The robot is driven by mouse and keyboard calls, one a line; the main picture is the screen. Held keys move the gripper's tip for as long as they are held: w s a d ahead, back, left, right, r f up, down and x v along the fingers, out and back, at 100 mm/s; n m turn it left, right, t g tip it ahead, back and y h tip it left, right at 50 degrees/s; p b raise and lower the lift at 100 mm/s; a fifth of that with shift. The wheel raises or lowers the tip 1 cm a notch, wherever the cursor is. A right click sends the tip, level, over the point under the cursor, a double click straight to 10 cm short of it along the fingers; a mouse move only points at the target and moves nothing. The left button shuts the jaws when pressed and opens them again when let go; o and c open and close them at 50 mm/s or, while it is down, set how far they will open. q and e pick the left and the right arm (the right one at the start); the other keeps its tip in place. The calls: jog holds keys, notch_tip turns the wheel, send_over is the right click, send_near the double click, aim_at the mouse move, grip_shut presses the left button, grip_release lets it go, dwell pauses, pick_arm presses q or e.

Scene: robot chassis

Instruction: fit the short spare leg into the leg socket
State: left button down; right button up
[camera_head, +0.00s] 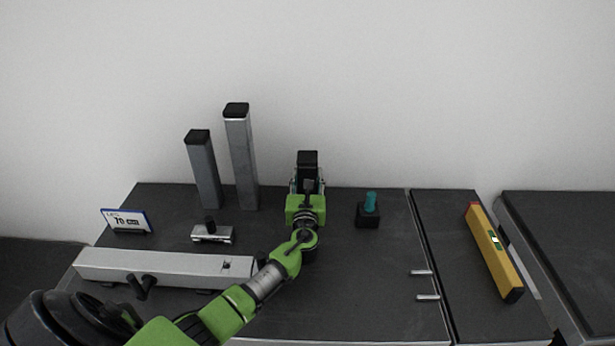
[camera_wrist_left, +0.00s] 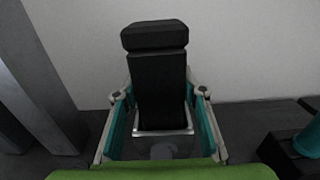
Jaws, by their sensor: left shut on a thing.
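My left gripper (camera_head: 307,188) is shut on a short, upright post with a black cap, which looks like the short spare leg (camera_head: 308,160). In the left wrist view the black upper part of this leg (camera_wrist_left: 157,85) stands between the two teal fingers, with a metal edge low down; its lower end is hidden. A silver beam (camera_head: 170,268) lies at the front left with a small dark opening (camera_head: 226,265) near its right end. I cannot tell for sure which part is the leg socket. My right gripper is not in view.
Two taller grey posts (camera_head: 203,175) (camera_head: 240,160) stand left of the gripper. A sign (camera_head: 127,221), a small metal clamp (camera_head: 212,234), a black block with a teal peg (camera_head: 368,213), two pins (camera_head: 425,285) and a yellow level (camera_head: 493,252) are around. The dark tabletop is clear at centre right.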

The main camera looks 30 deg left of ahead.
pick_arm(q)
jog(key=shift+f+b, duration=0.55)
jog(key=shift+b, duration=0.05)
jog(key=c, duration=1.2)
grip_release()
jog(key=shift+s+f, duration=0.1)
jog(key=shift+f, duration=0.1)
jog(key=v, duration=1.2)
jog(key=shift+r, duration=0.2)
